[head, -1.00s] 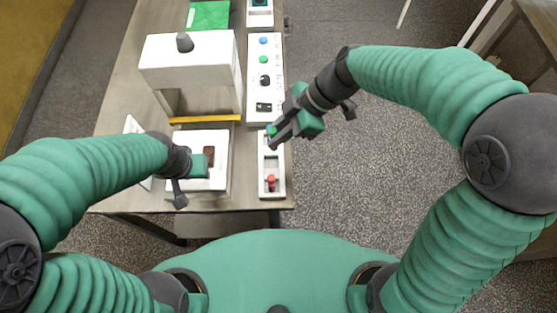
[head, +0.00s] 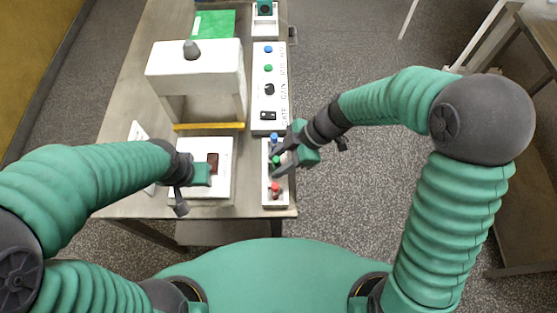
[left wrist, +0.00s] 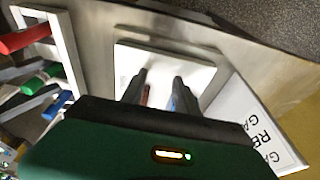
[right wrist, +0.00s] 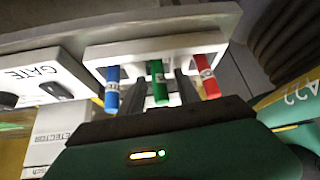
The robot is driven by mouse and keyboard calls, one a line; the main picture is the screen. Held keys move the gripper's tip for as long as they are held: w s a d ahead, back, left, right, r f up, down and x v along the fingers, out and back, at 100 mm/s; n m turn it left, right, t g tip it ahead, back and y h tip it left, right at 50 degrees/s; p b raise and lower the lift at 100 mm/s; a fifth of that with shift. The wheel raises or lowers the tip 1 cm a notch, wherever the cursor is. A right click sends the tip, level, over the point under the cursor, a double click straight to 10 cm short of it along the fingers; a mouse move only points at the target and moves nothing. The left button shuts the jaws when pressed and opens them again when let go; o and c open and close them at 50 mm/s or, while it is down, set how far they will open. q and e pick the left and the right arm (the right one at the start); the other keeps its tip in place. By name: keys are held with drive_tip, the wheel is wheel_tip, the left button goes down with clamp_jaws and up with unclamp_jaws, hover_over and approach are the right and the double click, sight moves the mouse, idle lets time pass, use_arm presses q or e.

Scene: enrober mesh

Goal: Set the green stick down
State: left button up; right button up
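The green stick (right wrist: 159,88) stands in the middle of the white rack (right wrist: 110,52), between the blue stick (right wrist: 112,90) and the red stick (right wrist: 207,78). In the head view the green stick (head: 276,160) shows beside my right gripper (head: 282,163). My right gripper (right wrist: 163,88) has its fingers on either side of the green stick, with narrow gaps showing, so it looks open. Its seat in the rack is partly hidden. My left gripper (left wrist: 155,85) is open above the white plate (left wrist: 190,70), near a brown block (head: 213,158).
A control panel (head: 268,90) with knobs stands behind the rack. A white machine (head: 195,65) with a yellow front edge stands behind the plate. A sign card (left wrist: 255,125) stands left of the plate. Free floor lies right of the table.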

use_arm(q)
drive_tip(key=shift+a, duration=0.3)
use_arm(e)
drive_tip(key=shift+a+r, duration=0.1)
drive_tip(key=shift+a, duration=0.1)
use_arm(q)
drive_tip(key=shift+d, duration=0.25)
drive_tip(key=shift+a, duration=0.1)
use_arm(e)
drive_tip(key=v, duration=1.2)
drive_tip(key=s+d+f+m+t+h, duration=0.2)
drive_tip(key=d+m, duration=0.4)
drive_tip(key=m, duration=0.4)
drive_tip(key=s+d+f+m+t+h, duration=0.1)
drive_tip(key=s+d+f+m+h, duration=0.3)
drive_tip(key=m, duration=0.5)
wheel_tip(320, 180, down, 3)
drive_tip(key=shift+s+d+r+m+t+h, duration=0.25)
drive_tip(key=shift+s+d+m+t+h, duration=0.25)
drive_tip(key=shift+d, duration=0.6)
